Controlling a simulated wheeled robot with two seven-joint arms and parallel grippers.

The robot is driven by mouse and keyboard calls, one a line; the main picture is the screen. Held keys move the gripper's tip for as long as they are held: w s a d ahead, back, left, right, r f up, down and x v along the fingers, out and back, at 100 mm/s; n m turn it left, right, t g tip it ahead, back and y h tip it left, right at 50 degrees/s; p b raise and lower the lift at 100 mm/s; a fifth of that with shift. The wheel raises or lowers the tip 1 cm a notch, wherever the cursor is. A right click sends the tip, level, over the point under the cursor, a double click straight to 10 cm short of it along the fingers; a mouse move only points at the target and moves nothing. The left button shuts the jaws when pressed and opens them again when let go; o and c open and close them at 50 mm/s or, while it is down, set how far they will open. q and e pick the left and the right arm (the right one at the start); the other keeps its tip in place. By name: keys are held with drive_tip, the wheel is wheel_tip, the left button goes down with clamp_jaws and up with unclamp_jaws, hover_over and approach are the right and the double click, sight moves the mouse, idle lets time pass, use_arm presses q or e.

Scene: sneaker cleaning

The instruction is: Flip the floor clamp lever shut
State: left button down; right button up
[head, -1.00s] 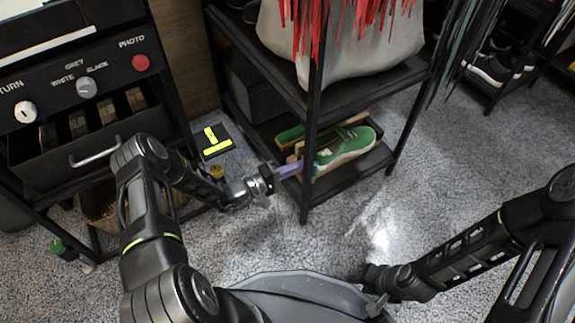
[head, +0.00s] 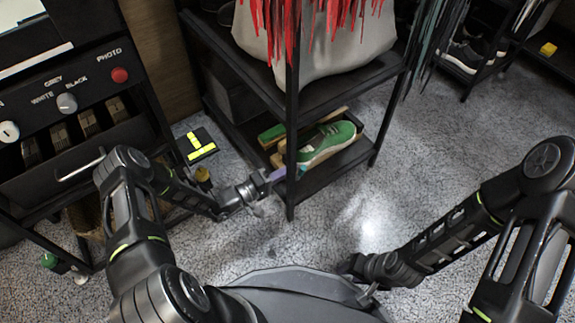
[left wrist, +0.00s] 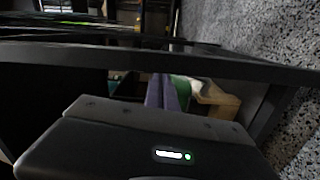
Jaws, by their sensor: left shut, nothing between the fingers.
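A green sneaker (head: 328,142) with a pale sole lies in a wooden fixture (head: 277,158) on the low shelf (head: 345,162) of the black rack. I cannot make out the clamp lever; the rack's front post and my gripper cover part of this area. My left gripper (head: 277,175) has purple fingers, is shut and empty, and reaches toward the low shelf beside the post. In the left wrist view its fingers (left wrist: 160,92) point in below a dark rack bar, near the wooden fixture (left wrist: 215,97). My right gripper (head: 366,290) is low in front of my body; its fingers are unclear.
The rack's front post (head: 291,130) stands close to my left gripper. A black plate with yellow strips (head: 196,144) lies on the floor between the rack and the black cabinet (head: 75,135). A white bag (head: 330,50) sits above.

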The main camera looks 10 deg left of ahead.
use_arm(q)
drive_tip(key=shift+a, duration=0.1)
